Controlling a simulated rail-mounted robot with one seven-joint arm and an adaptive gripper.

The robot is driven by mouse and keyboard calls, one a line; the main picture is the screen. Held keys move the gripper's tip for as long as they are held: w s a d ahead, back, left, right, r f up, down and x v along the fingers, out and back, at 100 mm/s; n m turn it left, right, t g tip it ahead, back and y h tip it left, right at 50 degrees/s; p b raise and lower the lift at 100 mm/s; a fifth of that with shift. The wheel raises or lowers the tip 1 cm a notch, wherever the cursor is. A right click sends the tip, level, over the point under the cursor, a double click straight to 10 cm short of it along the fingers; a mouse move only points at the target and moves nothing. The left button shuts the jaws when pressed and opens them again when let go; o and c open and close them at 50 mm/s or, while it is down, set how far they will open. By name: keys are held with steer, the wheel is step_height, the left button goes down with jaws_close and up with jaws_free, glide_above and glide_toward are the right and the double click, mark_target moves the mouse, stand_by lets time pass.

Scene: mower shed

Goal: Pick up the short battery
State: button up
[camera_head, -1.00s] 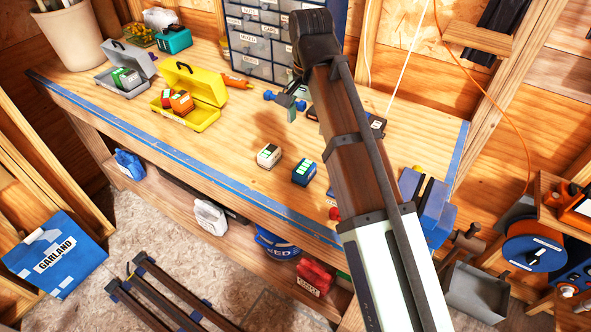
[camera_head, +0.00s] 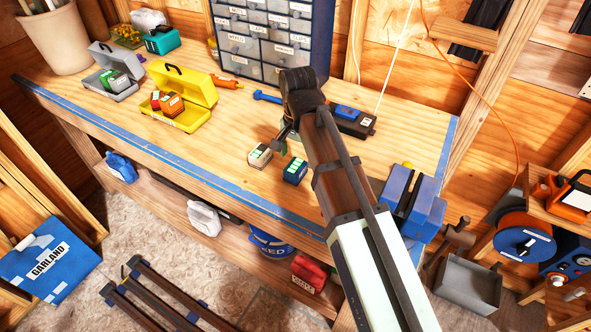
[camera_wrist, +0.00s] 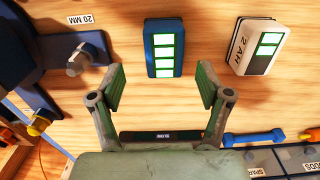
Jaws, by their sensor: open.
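Two loose batteries stand close together on the workbench (camera_head: 215,165). The white one (camera_head: 260,156) shows green bars and reads "2 AH" in the wrist view (camera_wrist: 262,45). The blue one (camera_head: 295,172) shows several green bars and also appears in the wrist view (camera_wrist: 164,48). Which is the shorter is hard to tell. My gripper (camera_wrist: 162,85) is open and empty, above the bench. In the wrist view the blue battery lies just ahead of the gap between its fingers, and the white battery lies to the right, outside the gap. Nothing is touched.
A blue vise (camera_head: 414,200) stands at the bench's right end. A drawer cabinet (camera_head: 272,45) and a black device (camera_head: 352,122) are at the back. An open yellow case (camera_head: 190,88) and an open grey case (camera_head: 112,68), both holding batteries, stand left. The bench's front left is clear.

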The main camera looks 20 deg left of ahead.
mark_target(296, 166)
steer(key=shift+a+f+p, duration=0.15)
steer(key=shift+f+p, duration=0.35)
steer(key=shift+f, duration=0.75)
steer(key=shift+a+f+p, duration=0.1)
steer(key=shift+f+p, duration=0.4)
steer(key=shift+f, duration=0.75)
steer(key=shift+c, duration=0.3)
steer(key=c, duration=1.3)
